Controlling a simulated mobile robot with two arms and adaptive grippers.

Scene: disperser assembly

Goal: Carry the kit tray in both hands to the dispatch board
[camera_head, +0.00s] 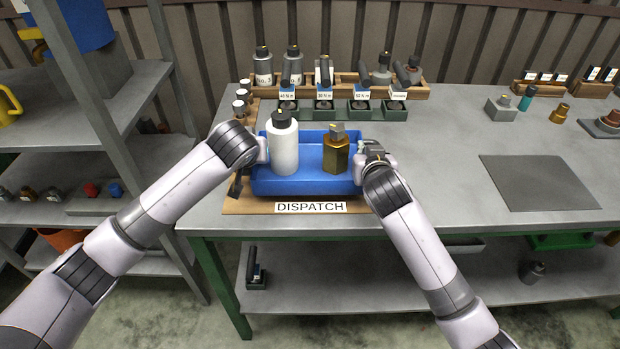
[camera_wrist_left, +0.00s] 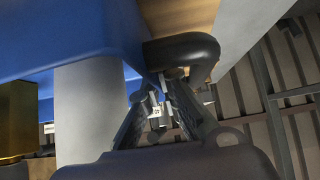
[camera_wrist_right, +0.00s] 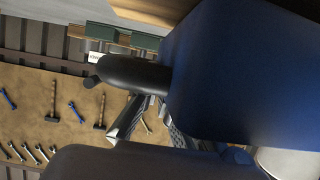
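The blue kit tray (camera_head: 305,186) is level over the brown dispatch board (camera_head: 238,207); I cannot tell whether it rests on it. A white bottle (camera_head: 284,149) and an amber bottle (camera_head: 336,155) stand upright in it. My left gripper (camera_wrist_left: 160,82) is at the tray's left end, its fingers close together at a dark handle (camera_wrist_left: 187,48). My right gripper (camera_wrist_right: 153,98) is at the right end, its fingers narrowed at the other dark handle (camera_wrist_right: 135,74). Both look shut on the handles, but the contact is partly hidden.
The "DISPATCH" label (camera_head: 310,207) lies in front of the tray. Green holders (camera_head: 325,110) and a wooden rack (camera_head: 345,85) stand close behind it. A grey mat (camera_head: 540,182) lies on the right of the bench. A shelf unit (camera_head: 115,140) stands at the left.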

